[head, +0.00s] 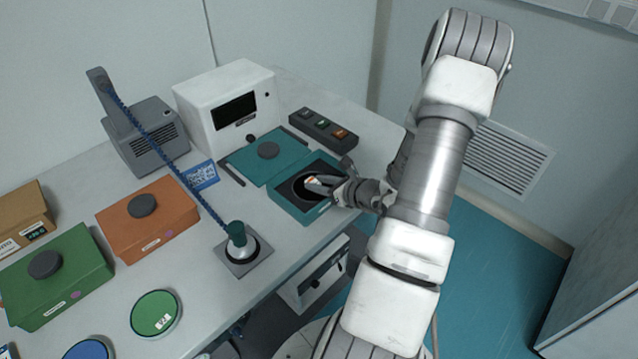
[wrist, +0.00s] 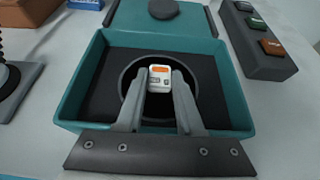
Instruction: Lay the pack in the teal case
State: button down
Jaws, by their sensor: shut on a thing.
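The teal case (head: 283,207) stands open on the table, its lid (head: 243,158) laid back behind it with a dark round knob on top. The case also shows in the wrist view (wrist: 75,92), with a dark lining and a round recess in the middle. My gripper (head: 318,183) is over the case. In the wrist view my gripper (wrist: 160,80) is shut on the small white and orange pack (wrist: 160,77), held between the fingertips above the round recess. I cannot tell whether the pack touches the recess floor.
A black switch box (head: 323,130) with coloured buttons stands behind the case at the right. A white instrument (head: 228,105) is at the back. An orange case (head: 150,222) and a green case (head: 58,278) are shut at the left. A corded stand (head: 243,257) is left of the teal case.

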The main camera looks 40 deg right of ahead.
jog(key=shift+f+b, duration=0.3)
jog(key=c, duration=0.5)
grip_release()
jog(key=shift+r, duration=0.1)
jog(key=shift+c, duration=0.2)
jog(key=shift+r, duration=0.1)
jog(key=shift+r+p, duration=0.2)
jog(key=shift+p, duration=0.2)
jog(key=v, duration=1.2)
jog(key=shift+f, duration=0.15)
